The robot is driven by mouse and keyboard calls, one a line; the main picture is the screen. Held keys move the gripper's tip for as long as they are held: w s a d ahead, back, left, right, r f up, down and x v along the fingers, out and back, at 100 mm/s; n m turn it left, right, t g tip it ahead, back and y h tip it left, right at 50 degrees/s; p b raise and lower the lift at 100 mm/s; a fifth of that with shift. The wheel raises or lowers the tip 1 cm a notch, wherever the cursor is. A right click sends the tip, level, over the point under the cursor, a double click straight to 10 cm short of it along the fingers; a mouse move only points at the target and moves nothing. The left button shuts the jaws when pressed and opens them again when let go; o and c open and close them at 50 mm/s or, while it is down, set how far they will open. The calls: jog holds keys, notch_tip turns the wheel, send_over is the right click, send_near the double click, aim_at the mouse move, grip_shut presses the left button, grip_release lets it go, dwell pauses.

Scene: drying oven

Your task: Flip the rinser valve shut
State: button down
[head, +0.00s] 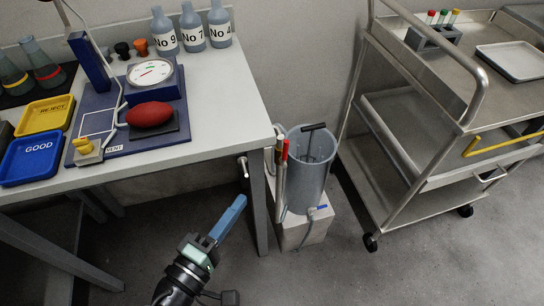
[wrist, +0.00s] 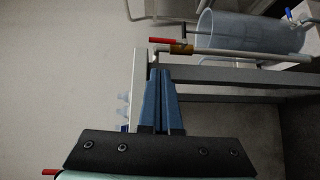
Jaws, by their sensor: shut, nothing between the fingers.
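The rinser is a tall translucent grey cylinder (head: 309,165) on a grey block, with a black T-handle in it; it also shows in the wrist view (wrist: 240,32). A valve with a red lever (head: 285,150) tops a pipe at its left; in the wrist view this red lever (wrist: 166,40) sits by a brass body. A small blue lever (head: 321,207) is low at the cylinder's front; it also shows in the wrist view (wrist: 289,14). Which is the rinser valve I cannot tell. My gripper (head: 239,202) is shut and empty, left of the rinser, apart from both levers.
The bench (head: 222,95) on the left carries a dial gauge (head: 150,73), a red oval object (head: 149,114), trays and bottles. Its front leg (head: 257,210) stands between my gripper and the rinser. A steel cart (head: 405,150) is at the right. The front floor is clear.

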aim_at(285, 154)
jog(key=x, duration=1.3)
jog(key=shift+w+d+b, duration=0.2)
jog(key=shift+w+b, duration=0.15)
jog(key=shift+r+p, duration=0.2)
jog(key=shift+p, duration=0.15)
jog(key=shift+d+r+m+g+p, duration=0.1)
jog(key=shift+d+m+g+p, duration=0.05)
jog(key=shift+m+g+p, duration=0.4)
